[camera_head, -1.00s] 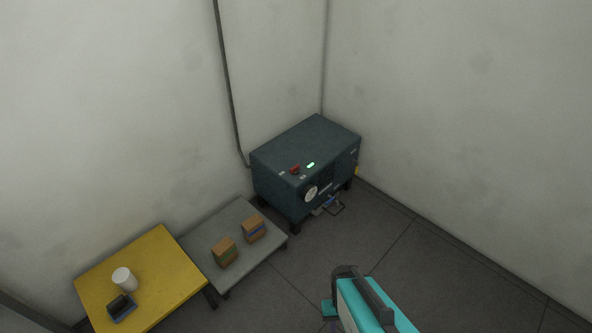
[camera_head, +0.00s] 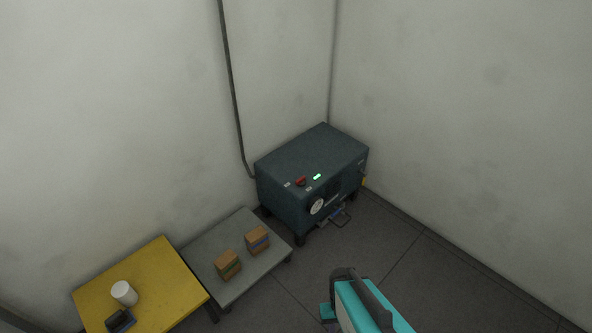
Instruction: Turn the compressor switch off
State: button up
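The compressor (camera_head: 318,152) is a dark blue-grey box on short feet in the corner of the room. Its red switch (camera_head: 300,181) is on the near part of the top; its exact position is too small to tell. A green indicator (camera_head: 317,177) glows beside it. Part of my teal and white arm shows at the bottom, well short of the compressor. My gripper's fingers are not visible.
A low grey table (camera_head: 234,291) left of the compressor holds two brown boxes (camera_head: 228,265). A yellow table (camera_head: 150,270) farther left holds a white cup (camera_head: 124,293) and a dark object (camera_head: 120,320). Floor to the right is clear.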

aim_at(301, 183)
jog(key=u, duration=0.15)
jog(key=i, duration=0.9)
